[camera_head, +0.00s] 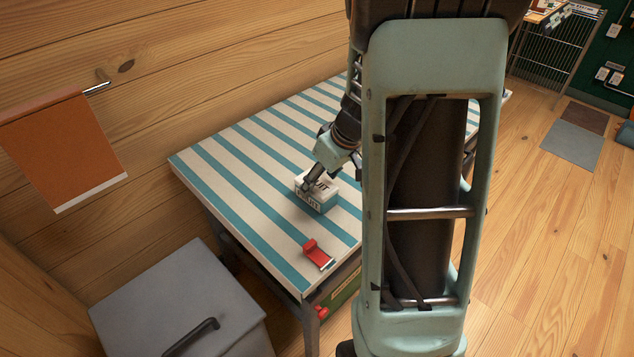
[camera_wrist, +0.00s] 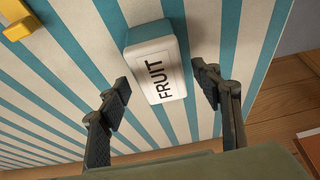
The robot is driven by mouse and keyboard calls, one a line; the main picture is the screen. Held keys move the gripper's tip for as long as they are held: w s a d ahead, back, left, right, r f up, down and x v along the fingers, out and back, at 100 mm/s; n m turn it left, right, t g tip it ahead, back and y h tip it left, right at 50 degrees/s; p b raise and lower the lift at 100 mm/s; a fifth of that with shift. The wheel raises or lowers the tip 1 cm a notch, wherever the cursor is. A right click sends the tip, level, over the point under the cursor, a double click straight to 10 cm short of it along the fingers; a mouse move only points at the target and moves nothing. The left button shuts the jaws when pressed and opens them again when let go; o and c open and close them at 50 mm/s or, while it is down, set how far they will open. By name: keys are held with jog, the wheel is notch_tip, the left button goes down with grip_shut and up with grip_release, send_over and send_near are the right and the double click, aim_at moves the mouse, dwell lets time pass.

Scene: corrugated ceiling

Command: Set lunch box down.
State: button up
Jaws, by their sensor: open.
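In the wrist view the lunch box (camera_wrist: 157,70) lies between and just beyond the two dark fingers. My gripper (camera_head: 312,184) is at the lunch box's lid in the head view. In the wrist view my gripper (camera_wrist: 162,90) is open, with a gap showing on each side of the box. The far side of the box is hidden.
A red object (camera_head: 317,254) lies near the table's front corner. A yellow object (camera_wrist: 20,22) shows at the wrist view's upper left. A grey lidded bin (camera_head: 185,305) stands in front of the table. An orange cloth (camera_head: 62,145) hangs on the wooden wall. The striped top left of the box is clear.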

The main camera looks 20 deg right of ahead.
jog(key=p+v, duration=0.1)
jog(key=v, duration=0.7)
jog(key=shift+r+p, duration=0.3)
jog(key=shift+r, duration=0.05)
jog(key=shift+a, duration=0.1)
